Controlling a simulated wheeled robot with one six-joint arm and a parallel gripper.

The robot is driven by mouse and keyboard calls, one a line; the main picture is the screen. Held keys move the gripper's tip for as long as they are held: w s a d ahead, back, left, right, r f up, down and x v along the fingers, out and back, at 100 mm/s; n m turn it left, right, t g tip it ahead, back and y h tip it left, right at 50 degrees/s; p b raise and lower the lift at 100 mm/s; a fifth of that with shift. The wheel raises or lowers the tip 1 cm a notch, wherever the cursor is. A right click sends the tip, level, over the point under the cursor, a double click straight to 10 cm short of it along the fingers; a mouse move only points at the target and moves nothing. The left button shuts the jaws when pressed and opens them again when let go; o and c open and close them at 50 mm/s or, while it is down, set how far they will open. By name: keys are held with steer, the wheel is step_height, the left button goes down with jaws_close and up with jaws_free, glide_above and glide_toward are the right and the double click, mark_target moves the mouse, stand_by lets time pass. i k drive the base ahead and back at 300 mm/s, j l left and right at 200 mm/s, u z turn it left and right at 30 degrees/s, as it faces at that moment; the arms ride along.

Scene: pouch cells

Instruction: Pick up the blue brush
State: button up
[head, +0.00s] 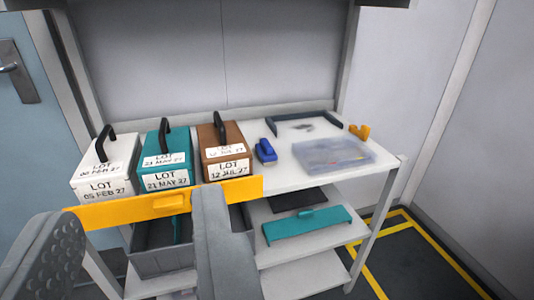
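A small blue object (265,150), which looks like the blue brush, rests on the white top shelf, right of the brown box. It is small in the view, so its bristles cannot be made out. My gripper (135,206) is in the lower left, its two grey fingers wide apart. It is nearer the camera than the blue object and to its left. A yellow bar with a small grip (120,212) shows between and behind the fingers, in front of the boxes. I see no contact between the fingers and the blue object.
White (88,170), teal (152,153) and brown (222,139) handled boxes stand left. A clear tray (335,154), dark frame (300,121) and yellow piece (359,131) are right. A teal bar (306,225) lies on the shelf below. A grey bin (160,262) sits under the boxes.

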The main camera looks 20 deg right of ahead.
mark_target(267, 155)
steer(key=i+l, duration=0.35)
steer(key=l, duration=0.15)
steer(key=i+l, duration=0.35)
steer(key=l, duration=0.1)
